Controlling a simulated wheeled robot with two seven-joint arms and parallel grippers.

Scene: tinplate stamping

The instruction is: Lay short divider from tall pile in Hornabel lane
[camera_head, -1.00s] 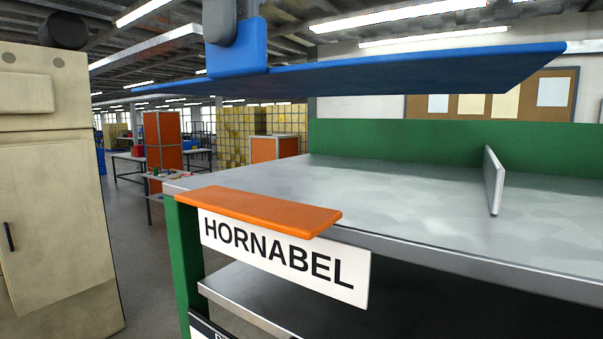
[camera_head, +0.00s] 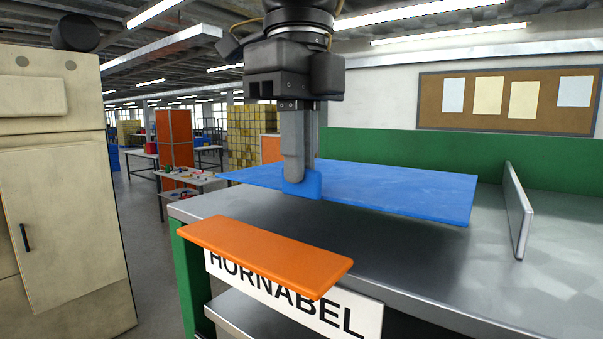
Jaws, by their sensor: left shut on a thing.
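My left gripper (camera_head: 300,178) comes down from the top of the view, shut on the raised tab at the front edge of a blue divider (camera_head: 395,188). The divider is a thin flat sheet, held about level over the grey bench top (camera_head: 400,262), with a shadow beneath it; it looks a little above the surface. The HORNABEL sign (camera_head: 290,295) hangs on the bench's front edge, its upper part hidden by a flat orange piece (camera_head: 265,255) that juts out there. No pile of dividers is in view. My right gripper is not in view.
An upright grey partition (camera_head: 518,210) stands on the bench right of the blue divider. A green back panel (camera_head: 420,150) runs behind the bench. A beige cabinet (camera_head: 60,200) stands at the left, across a gap. The bench top between sheet and partition is bare.

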